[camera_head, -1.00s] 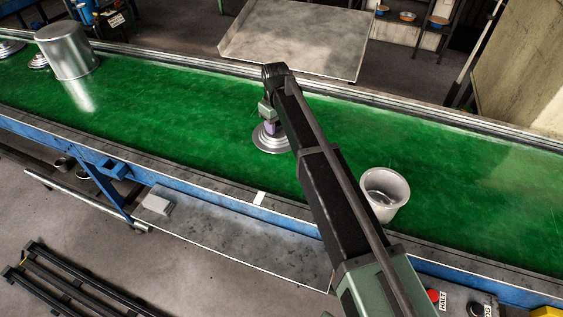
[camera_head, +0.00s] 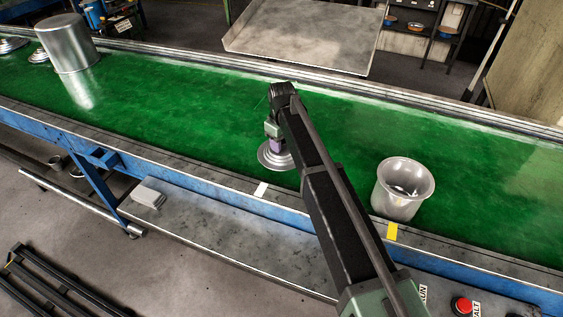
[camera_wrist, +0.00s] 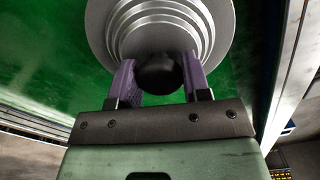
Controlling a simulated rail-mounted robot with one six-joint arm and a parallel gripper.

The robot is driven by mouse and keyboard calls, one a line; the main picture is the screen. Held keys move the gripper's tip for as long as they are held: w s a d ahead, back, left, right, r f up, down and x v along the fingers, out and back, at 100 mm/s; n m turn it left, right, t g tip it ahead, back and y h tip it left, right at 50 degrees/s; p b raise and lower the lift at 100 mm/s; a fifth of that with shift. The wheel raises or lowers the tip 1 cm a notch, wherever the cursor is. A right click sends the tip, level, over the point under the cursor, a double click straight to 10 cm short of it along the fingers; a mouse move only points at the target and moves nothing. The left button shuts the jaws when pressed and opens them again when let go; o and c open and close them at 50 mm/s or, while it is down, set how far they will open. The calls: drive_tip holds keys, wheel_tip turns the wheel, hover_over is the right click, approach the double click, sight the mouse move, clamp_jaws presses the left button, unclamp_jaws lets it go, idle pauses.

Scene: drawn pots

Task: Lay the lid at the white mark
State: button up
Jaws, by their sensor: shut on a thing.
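The lid (camera_head: 276,155) is a round, stepped silver disc with a black knob. My gripper (camera_head: 275,144) is shut on the knob, and in the wrist view its purple fingers (camera_wrist: 157,78) stand on both sides of it. The lid (camera_wrist: 160,30) looks roughly level over the green belt; I cannot tell whether it touches. The white mark (camera_head: 261,189) is a small strip on the belt's near edge rail, just in front of the lid and slightly left in the head view.
An open silver pot (camera_head: 402,192) stands on the belt (camera_head: 180,115) at right. A yellow mark (camera_head: 391,232) is on the near rail below it. A tall pot (camera_head: 67,45) and other lids (camera_head: 38,56) are at far left. The belt left of my gripper is clear.

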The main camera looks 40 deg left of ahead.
wheel_tip(320, 180, down, 4)
drive_tip(key=b, duration=0.4)
drive_tip(key=shift+f, duration=0.25)
drive_tip(key=shift+r, duration=0.3)
drive_tip(key=shift+c, duration=0.4)
drive_tip(key=shift+f, duration=0.2)
drive_tip(key=o, duration=1)
drive_tip(key=shift+o, duration=0.2)
wheel_tip(320, 180, up, 13)
drive_tip(key=p, duration=1.2)
drive_tip(key=shift+f, duration=0.25)
